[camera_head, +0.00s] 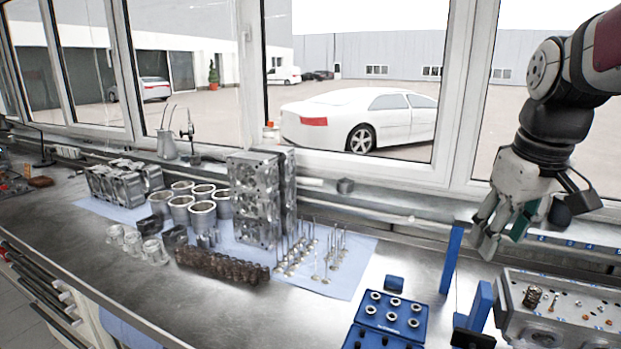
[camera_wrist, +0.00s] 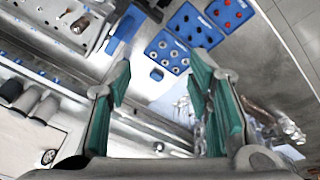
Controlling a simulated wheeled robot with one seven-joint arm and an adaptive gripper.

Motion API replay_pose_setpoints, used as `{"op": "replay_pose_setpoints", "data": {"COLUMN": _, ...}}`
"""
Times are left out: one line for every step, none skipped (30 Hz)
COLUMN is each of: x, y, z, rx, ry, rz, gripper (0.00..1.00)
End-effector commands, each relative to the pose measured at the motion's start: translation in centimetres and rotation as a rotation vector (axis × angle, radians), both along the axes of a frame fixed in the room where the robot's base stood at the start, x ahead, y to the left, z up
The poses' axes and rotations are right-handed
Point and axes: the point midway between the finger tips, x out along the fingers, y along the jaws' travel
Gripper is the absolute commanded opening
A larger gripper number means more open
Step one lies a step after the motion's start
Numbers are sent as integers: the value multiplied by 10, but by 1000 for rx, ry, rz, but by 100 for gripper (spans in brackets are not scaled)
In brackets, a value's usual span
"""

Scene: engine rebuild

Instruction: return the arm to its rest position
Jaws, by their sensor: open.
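My gripper (camera_head: 505,220) hangs at the right of the head view, above the back of the workbench in front of the window. It points down and nothing is between its fingers. In the wrist view my gripper (camera_wrist: 160,105) shows two green-padded fingers spread wide apart, with bench surface and a blue tray beyond them. My arm comes in from the upper right of the head view. The workbench (camera_head: 110,265) runs below it.
A grey cylinder head (camera_head: 570,315) with small parts and blue upright stands (camera_head: 452,258) are below my gripper. A blue tray (camera_head: 388,318) holds metal rings. Valves (camera_head: 325,255), cylinder liners (camera_head: 180,210) and engine blocks (camera_head: 258,200) stand left. Bare bench lies front left.

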Motion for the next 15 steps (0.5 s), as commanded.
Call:
{"op": "replay_pose_setpoints", "data": {"x": -15, "y": 16, "z": 3, "rx": 4, "ry": -27, "rz": -10, "gripper": 46}}
{"op": "replay_pose_setpoints", "data": {"x": -23, "y": 23, "z": 3, "rx": 9, "ry": -43, "rz": -21, "gripper": 46}}
{"op": "replay_pose_setpoints", "data": {"x": -34, "y": 34, "z": 3, "rx": 15, "ry": -60, "rz": -34, "gripper": 46}}
{"op": "replay_pose_setpoints", "data": {"x": -42, "y": 41, "z": 3, "rx": 21, "ry": -75, "rz": -44, "gripper": 46}}
{"op": "replay_pose_setpoints", "data": {"x": -51, "y": 48, "z": 2, "rx": 28, "ry": -90, "rz": -54, "gripper": 46}}
{"op": "replay_pose_setpoints", "data": {"x": -62, "y": 56, "z": 0, "rx": 37, "ry": -107, "rz": -68, "gripper": 46}}
{"op": "replay_pose_setpoints", "data": {"x": -71, "y": 63, "z": -2, "rx": 44, "ry": -121, "rz": -78, "gripper": 46}}
{"op": "replay_pose_setpoints", "data": {"x": -79, "y": 68, "z": -4, "rx": 52, "ry": -136, "rz": -88, "gripper": 46}}
{"op": "replay_pose_setpoints", "data": {"x": -90, "y": 75, "z": -7, "rx": 63, "ry": -153, "rz": -100, "gripper": 46}}
{"op": "replay_pose_setpoints", "data": {"x": -97, "y": 80, "z": -10, "rx": 70, "ry": -165, "rz": -111, "gripper": 46}}
{"op": "replay_pose_setpoints", "data": {"x": -104, "y": 84, "z": -13, "rx": 79, "ry": -177, "rz": -118, "gripper": 46}}
{"op": "replay_pose_setpoints", "data": {"x": -113, "y": 89, "z": -17, "rx": 89, "ry": -191, "rz": -129, "gripper": 46}}
{"op": "replay_pose_setpoints", "data": {"x": -118, "y": 92, "z": -19, "rx": 96, "ry": -201, "rz": -137, "gripper": 46}}
{"op": "replay_pose_setpoints", "data": {"x": -124, "y": 95, "z": -22, "rx": 104, "ry": -209, "rz": -144, "gripper": 46}}
{"op": "replay_pose_setpoints", "data": {"x": -129, "y": 97, "z": -26, "rx": 112, "ry": -218, "rz": -152, "gripper": 46}}
